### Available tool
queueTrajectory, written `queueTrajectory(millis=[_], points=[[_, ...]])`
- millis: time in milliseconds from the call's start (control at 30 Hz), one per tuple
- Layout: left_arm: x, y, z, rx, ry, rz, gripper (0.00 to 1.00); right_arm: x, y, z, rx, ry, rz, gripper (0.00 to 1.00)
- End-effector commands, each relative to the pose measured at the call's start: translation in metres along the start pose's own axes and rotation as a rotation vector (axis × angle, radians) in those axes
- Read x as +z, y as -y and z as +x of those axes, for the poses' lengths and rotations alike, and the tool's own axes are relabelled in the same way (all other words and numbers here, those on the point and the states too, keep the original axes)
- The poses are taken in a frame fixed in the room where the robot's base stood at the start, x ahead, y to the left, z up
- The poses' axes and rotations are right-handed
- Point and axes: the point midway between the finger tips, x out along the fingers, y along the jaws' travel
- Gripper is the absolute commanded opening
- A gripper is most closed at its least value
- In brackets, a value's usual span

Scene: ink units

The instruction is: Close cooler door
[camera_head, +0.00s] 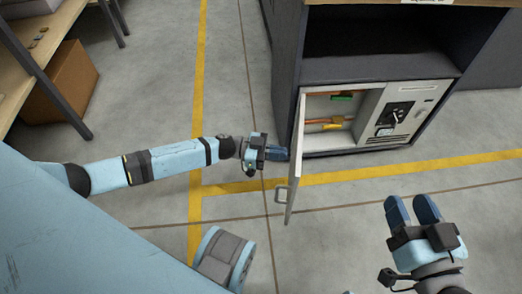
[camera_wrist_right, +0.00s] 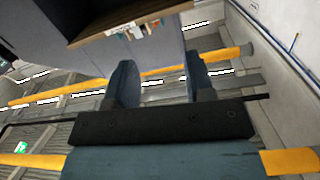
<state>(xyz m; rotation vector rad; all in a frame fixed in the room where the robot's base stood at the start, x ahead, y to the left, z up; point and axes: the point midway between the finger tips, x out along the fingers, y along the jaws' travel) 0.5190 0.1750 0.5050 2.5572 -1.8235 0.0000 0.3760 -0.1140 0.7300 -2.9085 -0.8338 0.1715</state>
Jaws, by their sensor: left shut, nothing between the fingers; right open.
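The cooler (camera_head: 370,93) is a white unit set low in a dark grey cabinet, with a control panel on its right. Its door (camera_head: 296,165) stands wide open, hinged on the left and swung out toward me, with a handle (camera_head: 281,195) near its free edge. Items in orange, green and yellow show inside. My left gripper (camera_head: 285,154) is shut and empty, with its fingertips at the outer face of the door; I cannot tell whether they touch. My right gripper (camera_head: 413,208) is open and empty over the floor, in front of the cooler and apart from it. Its fingers also show in the right wrist view (camera_wrist_right: 160,85).
The dark cabinet (camera_head: 285,62) has an empty upper bay (camera_head: 380,45) above the cooler. A wooden shelf unit (camera_head: 40,40) with a cardboard box (camera_head: 62,85) stands at the left. The grey floor (camera_head: 345,225) with yellow lines is clear before the door.

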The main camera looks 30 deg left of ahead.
Motion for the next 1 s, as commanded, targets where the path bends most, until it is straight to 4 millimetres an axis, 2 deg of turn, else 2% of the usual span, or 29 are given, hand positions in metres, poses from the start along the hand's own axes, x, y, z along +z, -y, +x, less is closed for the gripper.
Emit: queueTrajectory(millis=[100,200,767,1000], points=[[0.002,0.0,0.015,0.001,-0.001,0.001,0.0,0.001,-0.004,0.002,0.001,-0.023,-0.042,0.49],[0.001,0.0,0.021,-0.001,0.0,0.0,0.0,-0.001,-0.005,0.003,0.002,-0.034,-0.061,0.49],[-0.002,0.0,0.028,-0.016,-0.002,-0.001,0.0,-0.009,-0.005,0.003,0.001,-0.041,-0.063,0.49],[-0.007,-0.001,0.055,-0.114,-0.007,-0.002,0.0,-0.015,0.004,-0.003,-0.004,0.0,0.021,0.49]])
